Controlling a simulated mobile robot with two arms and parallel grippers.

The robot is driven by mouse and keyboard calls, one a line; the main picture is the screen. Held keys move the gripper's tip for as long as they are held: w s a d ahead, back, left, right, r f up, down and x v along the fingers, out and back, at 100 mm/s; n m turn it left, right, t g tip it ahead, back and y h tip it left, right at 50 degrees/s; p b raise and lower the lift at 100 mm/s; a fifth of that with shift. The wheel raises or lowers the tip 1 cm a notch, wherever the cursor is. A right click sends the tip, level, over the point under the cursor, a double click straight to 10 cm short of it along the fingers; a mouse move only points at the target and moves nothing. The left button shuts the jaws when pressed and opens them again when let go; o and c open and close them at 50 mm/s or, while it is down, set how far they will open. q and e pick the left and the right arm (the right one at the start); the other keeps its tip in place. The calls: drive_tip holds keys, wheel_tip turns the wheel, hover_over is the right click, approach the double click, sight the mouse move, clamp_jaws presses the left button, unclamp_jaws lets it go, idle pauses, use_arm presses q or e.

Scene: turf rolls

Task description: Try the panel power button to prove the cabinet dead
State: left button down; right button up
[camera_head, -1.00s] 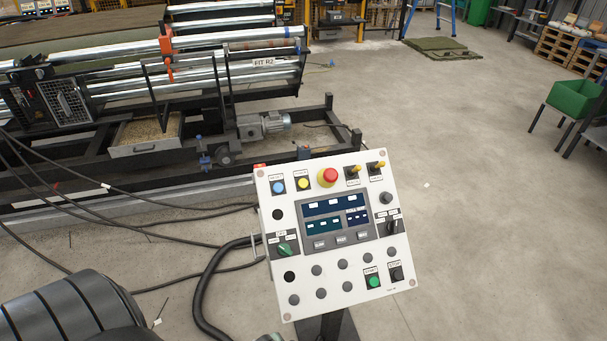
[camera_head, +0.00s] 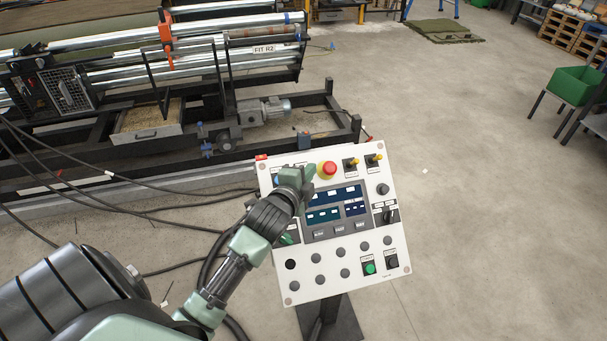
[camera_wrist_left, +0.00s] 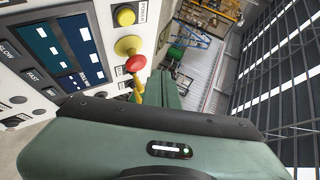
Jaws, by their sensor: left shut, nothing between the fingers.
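The white control panel (camera_head: 330,285) stands tilted on a dark post. My left gripper (camera_head: 310,173) is shut and empty at the panel's upper left, in front of the button row. In the head view it hides the yellow button and most of the blue one. I cannot tell whether the fingertips touch the panel. The screen (camera_head: 350,193) is lit dark blue. My right gripper is out of view.
Two yellow toggle switches (camera_head: 351,162) stick up right of the emergency stop. A green start button (camera_head: 370,268) sits low on the panel. The roller machine (camera_head: 130,100) is behind on the left, with cables (camera_head: 110,178) on the floor.

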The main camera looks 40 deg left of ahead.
use_arm(q)
drive_tip(key=w+a+f+b, duration=0.1)
drive_tip(key=f+b, duration=0.1)
drive_tip(key=a+f+b, duration=0.1)
drive_tip(key=b, duration=0.1)
drive_tip(key=w+a+f+b, duration=0.1)
drive_tip(key=f+b, duration=0.1)
drive_tip(key=shift+w+a+f, duration=0.1)
drive_tip(key=shift+w+f, duration=0.2)
drive_tip(key=shift+w, duration=0.05)
drive_tip(key=shift+w+a+f+b, duration=0.5)
drive_tip(key=shift+a+f+b, duration=0.05)
drive_tip(key=shift+f, duration=0.1)
idle(1.5)
drive_tip(key=shift+w+a+f, duration=0.15)
drive_tip(key=shift+a+f, duration=0.05)
drive_tip(key=shift+f, duration=0.1)
